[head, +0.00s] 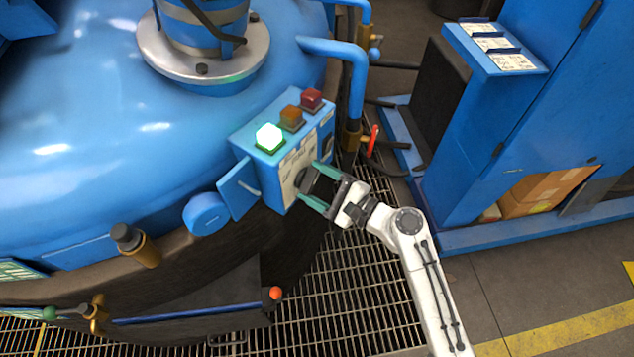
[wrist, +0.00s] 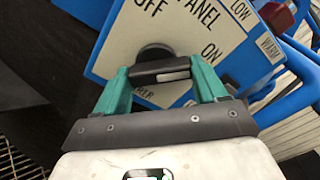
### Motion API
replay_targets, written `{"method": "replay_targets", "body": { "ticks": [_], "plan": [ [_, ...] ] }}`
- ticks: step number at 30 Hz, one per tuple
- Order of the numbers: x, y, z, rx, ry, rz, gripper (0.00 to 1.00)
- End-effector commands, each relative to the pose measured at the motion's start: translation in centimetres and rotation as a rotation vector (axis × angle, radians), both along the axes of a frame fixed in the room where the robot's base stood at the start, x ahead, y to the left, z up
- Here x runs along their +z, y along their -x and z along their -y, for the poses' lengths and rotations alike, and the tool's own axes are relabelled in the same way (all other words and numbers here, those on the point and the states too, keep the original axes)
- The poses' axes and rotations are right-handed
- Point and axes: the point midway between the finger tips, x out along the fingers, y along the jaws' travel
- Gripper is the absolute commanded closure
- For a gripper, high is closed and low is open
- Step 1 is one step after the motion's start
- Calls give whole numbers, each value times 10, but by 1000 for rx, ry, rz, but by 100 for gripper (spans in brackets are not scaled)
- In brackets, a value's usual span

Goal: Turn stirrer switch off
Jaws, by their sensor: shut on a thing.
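The control box (head: 285,150) is blue with a pale labelled face, on the side of the big blue furnace. On that face is a black rotary switch (wrist: 155,55), with "OFF" above it and "ON" to its right in the wrist view. Its bar handle (wrist: 160,72) lies nearly level there, with a pale mark right of its middle. My gripper (head: 318,186) has green fingers. In the wrist view, my gripper (wrist: 162,82) is shut on the switch handle, one finger at each end. The lower label is partly hidden. In the head view, the fingers partly cover the switch.
On top of the box are a lit green lamp (head: 269,137), an orange lamp (head: 292,118) and a red lamp (head: 312,99). A blue pipe (head: 355,85) and red-handled valve (head: 373,140) stand right of the box. A blue cabinet (head: 535,110) stands farther right. Grating (head: 345,290) lies below.

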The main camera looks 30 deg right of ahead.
Motion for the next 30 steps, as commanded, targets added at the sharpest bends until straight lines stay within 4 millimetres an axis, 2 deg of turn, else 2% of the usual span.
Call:
{"method": "replay_targets", "body": {
  "ticks": [8,30],
  "plan": [
    [-3,1,-1,2,146,78,59],
    [-3,2,-3,2,763,406,59]
  ]
}}
